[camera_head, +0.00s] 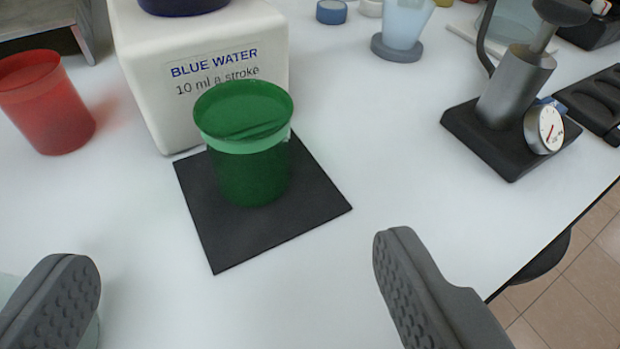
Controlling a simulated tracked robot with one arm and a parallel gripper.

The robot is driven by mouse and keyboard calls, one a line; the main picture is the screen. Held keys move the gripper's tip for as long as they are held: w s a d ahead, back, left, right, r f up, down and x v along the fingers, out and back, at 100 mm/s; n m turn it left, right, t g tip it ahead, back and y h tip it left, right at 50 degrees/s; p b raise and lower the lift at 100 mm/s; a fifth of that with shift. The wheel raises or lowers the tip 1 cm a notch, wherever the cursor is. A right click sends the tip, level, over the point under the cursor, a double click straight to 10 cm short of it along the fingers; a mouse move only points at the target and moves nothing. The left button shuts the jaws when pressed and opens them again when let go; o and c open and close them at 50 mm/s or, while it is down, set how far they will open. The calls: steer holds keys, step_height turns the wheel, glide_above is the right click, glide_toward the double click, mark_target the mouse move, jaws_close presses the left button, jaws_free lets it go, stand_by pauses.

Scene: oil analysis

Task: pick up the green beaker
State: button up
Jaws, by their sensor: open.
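The green beaker (252,170) is translucent and stands upright on a black square mat (300,212), in front of a white box. Its wide rim faces up toward the camera. My gripper (238,285) is open, with its two grey padded fingers at the lower left and lower right of the picture. The beaker is beyond the fingertips, between them left to right, and nothing is between the fingers. The lower part of each finger is cut off by the frame edge.
A white box labelled "BLUE WATER 10 ml a stroke" (150,75) stands right behind the beaker. A red beaker (45,105) is at the left. A metal device with a dial gauge (513,95) stands at the right. The white table is clear in front and right of the mat, and its edge (560,240) is at the right.

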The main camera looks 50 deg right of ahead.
mark_target(243, 136)
steer(key=b+x, duration=0.1)
steer(key=x, duration=0.6)
steer(key=shift+w+d+f, duration=0.1)
steer(key=shift+w+d, duration=0.1)
steer(key=shift+w, duration=0.15)
steer(key=shift+w+d, duration=0.35)
steer(key=shift+w, duration=0.2)
steer(key=b+x, duration=0.1)
steer(key=x, duration=0.3)
steer(key=shift+w, duration=0.1)
steer(key=c, duration=1.2)
steer(key=shift+r, duration=0.3)
